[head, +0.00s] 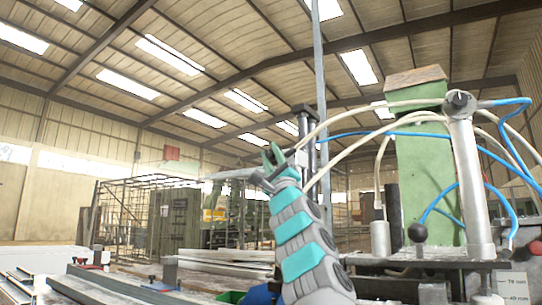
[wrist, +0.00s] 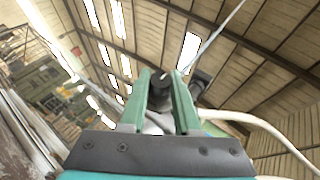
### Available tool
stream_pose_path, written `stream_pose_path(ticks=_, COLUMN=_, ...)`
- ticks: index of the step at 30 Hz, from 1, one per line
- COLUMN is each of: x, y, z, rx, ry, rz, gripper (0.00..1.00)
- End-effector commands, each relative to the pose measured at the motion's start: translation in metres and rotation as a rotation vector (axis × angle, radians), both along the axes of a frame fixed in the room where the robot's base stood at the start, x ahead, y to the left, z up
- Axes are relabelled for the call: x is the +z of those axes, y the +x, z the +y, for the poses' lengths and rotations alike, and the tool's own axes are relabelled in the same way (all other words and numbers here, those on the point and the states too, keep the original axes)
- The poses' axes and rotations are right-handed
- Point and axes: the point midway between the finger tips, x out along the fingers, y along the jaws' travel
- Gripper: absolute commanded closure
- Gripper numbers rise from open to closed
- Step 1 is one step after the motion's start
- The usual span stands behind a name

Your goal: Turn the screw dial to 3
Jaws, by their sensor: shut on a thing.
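My gripper (head: 272,154) is raised in the middle of the head view, with its green fingers up beside a dark upright clamp post (head: 305,125). In the wrist view my gripper (wrist: 162,88) has its two green fingers on either side of a small dark round knob (wrist: 160,82), which looks like the screw dial. The fingers are shut on it. The dial's marks and its number cannot be read in either view. In the head view the fingers hide the dial.
Right of my gripper stand a green column (head: 425,185) and a grey metal cylinder (head: 470,180), with white and blue hoses looping around them. A white hose passes close to the fingers. Metal profiles (head: 120,285) lie on the bench at lower left.

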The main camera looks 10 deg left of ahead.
Motion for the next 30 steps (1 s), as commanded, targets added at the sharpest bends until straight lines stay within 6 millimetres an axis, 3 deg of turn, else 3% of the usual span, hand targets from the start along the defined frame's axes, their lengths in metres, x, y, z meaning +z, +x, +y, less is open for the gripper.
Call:
stream_pose_path(ticks=3, x=-0.0001, y=0.0, z=0.0003, rx=0.0, ry=0.0, rz=0.0, gripper=1.0)
stream_pose_path(ticks=30, x=0.0002, y=0.0021, z=0.0012, rx=-0.002, ry=0.109, rz=-0.037, gripper=1.0)
